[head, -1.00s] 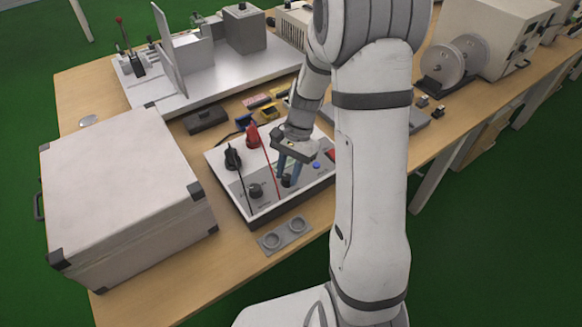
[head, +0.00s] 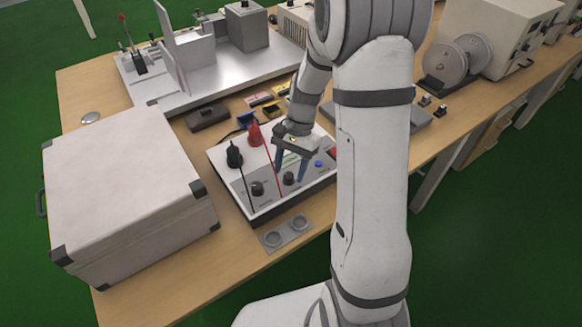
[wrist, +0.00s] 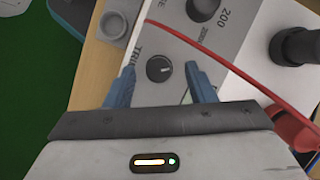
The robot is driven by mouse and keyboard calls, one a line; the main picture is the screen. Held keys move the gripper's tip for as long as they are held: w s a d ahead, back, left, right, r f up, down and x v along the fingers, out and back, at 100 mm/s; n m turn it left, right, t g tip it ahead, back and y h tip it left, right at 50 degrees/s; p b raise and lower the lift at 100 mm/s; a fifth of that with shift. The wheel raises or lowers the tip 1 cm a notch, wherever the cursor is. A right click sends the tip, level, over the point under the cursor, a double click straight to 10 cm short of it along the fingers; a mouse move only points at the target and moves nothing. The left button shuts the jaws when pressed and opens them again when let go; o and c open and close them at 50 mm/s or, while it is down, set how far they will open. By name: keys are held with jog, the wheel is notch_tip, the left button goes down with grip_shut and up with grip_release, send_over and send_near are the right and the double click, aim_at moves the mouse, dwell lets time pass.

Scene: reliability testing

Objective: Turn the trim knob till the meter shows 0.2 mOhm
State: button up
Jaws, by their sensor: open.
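The trim knob (wrist: 160,68) is a small black dial with a white pointer line, beside the partly visible lettering "TRI" in the wrist view. It also shows in the head view (head: 289,179) on the white and grey meter box (head: 222,168). My gripper (wrist: 160,75) is open, with one blue finger on each side of the knob and a gap on both sides. In the head view my gripper (head: 290,172) is over the knob. The meter's display is largely hidden behind the gripper, and I cannot read it.
A larger black knob (head: 257,188) stands left of the trim knob. A black clamp (head: 234,156) and a red clamp (head: 254,136) stand on the box, and a red cable (wrist: 215,62) passes near my right finger. A large case (head: 125,190) is at left.

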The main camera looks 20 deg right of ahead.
jog(key=v, duration=0.7)
jog(key=shift+r, duration=0.1)
